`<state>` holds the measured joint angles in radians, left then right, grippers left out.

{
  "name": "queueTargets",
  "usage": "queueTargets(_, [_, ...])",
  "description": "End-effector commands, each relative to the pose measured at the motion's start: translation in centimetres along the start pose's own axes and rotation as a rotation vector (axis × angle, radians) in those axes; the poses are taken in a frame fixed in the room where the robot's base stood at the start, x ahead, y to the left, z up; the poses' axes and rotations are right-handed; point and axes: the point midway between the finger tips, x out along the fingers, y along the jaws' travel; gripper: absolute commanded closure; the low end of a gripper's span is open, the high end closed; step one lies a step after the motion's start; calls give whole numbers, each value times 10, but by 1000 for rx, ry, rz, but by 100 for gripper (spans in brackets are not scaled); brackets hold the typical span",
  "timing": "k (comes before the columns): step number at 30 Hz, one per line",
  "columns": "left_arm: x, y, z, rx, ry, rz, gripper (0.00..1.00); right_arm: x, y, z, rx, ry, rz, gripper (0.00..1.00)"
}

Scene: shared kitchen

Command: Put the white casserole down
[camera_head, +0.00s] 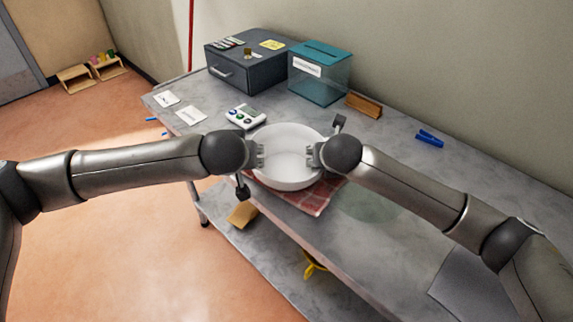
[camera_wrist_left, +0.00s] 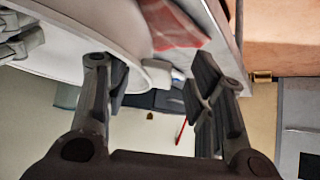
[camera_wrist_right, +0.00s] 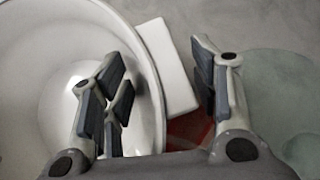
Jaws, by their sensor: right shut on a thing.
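The white casserole (camera_head: 287,160) is a round, empty-looking bowl, roughly level over a red patterned mat (camera_head: 312,198) at the table's front edge. I cannot tell whether its base touches the mat. My right gripper (camera_head: 314,156) is shut on the casserole's right side; the white handle (camera_wrist_right: 165,62) shows between its fingers in the right wrist view. The casserole hides much of the mat.
Behind are a white timer-like device (camera_head: 245,116), a dark drawer box (camera_head: 250,72), a teal-lidded clear box (camera_head: 318,75) and a wooden block (camera_head: 364,104). Blue clips (camera_head: 429,139) lie right. A faint greenish round patch (camera_head: 368,204) is beside the mat. A lower shelf (camera_head: 265,250) juts out below.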

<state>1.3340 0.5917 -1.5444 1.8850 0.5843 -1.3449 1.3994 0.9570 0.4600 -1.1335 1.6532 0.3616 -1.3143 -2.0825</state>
Motion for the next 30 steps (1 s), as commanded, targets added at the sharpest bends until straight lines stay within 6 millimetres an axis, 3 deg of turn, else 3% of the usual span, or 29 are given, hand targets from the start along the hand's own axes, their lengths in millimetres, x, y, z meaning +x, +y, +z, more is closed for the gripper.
queueTargets(1, [-5, -2, 0, -1, 0, -4, 53, 4, -8, -3, 0, 8, -22, 53])
queueTargets(11, [-18, 0, 0, 0, 2, -1, 53, -4, -8, -1, 2, 5, -20, 53])
queueTargets(24, [-18, 1, -1, 0, 3, 1, 53, -63, -1, 1, 0, -1, -4, 53])
queueTargets(30, [-18, 1, -1, 0, 3, 2, 53, -78, 0, 0, 0, 0, -2, 53])
